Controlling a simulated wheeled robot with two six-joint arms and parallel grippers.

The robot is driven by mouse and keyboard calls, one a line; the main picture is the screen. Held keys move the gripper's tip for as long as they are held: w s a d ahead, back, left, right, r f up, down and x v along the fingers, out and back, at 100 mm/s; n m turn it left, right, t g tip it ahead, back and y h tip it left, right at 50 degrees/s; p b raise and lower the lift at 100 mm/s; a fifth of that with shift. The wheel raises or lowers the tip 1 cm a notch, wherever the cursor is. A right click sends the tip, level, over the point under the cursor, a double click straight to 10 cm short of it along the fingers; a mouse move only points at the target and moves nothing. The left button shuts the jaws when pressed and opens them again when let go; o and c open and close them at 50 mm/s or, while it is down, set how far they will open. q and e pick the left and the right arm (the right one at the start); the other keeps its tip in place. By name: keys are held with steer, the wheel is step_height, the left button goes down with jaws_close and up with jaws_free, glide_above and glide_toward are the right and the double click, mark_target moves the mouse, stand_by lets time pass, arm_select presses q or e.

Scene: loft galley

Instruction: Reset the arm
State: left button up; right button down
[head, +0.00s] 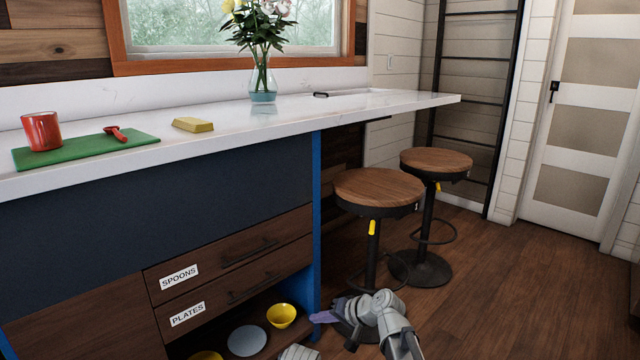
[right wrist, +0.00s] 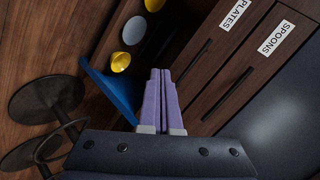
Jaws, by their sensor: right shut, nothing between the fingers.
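My right arm comes in at the bottom of the head view. Its gripper (head: 322,317) has purple fingers and is in front of the right end of the counter's open lower shelf, beside a stool base. In the right wrist view the two purple fingers (right wrist: 161,72) lie together, shut and empty. They appear apart from the drawers and the dishes. My left gripper cannot be made out in the head view.
The lower shelf holds a yellow bowl (head: 281,316), a grey plate (head: 247,341) and another yellow dish (head: 206,356). Drawers labelled SPOONS (head: 179,277) and PLATES (head: 187,314) are shut above it. Two stools (head: 378,187) (head: 436,160) stand right. Floor beyond is clear.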

steer(key=s+d+f+n+g+h, duration=0.1)
steer(key=s+d+f+g+h, duration=0.3)
steer(key=s+d, duration=0.55)
steer(key=s+d+f+n+g+h, duration=0.1)
steer(key=s+d+f+h, duration=0.4)
steer(key=s+d, duration=0.4)
steer(key=s+a+r+n+g+h+p, duration=0.15)
steer(key=s+a+n, duration=0.35)
steer(key=a, duration=0.7)
step_height(320, 180, up, 39)
steer(key=s+m+p, duration=0.1)
steer(key=p, duration=3.7)
steer(key=shift+s+f+p, duration=0.15)
steer(key=shift+s+p, duration=0.05)
steer(key=shift+p, duration=0.1)
steer(key=shift+t, duration=0.25)
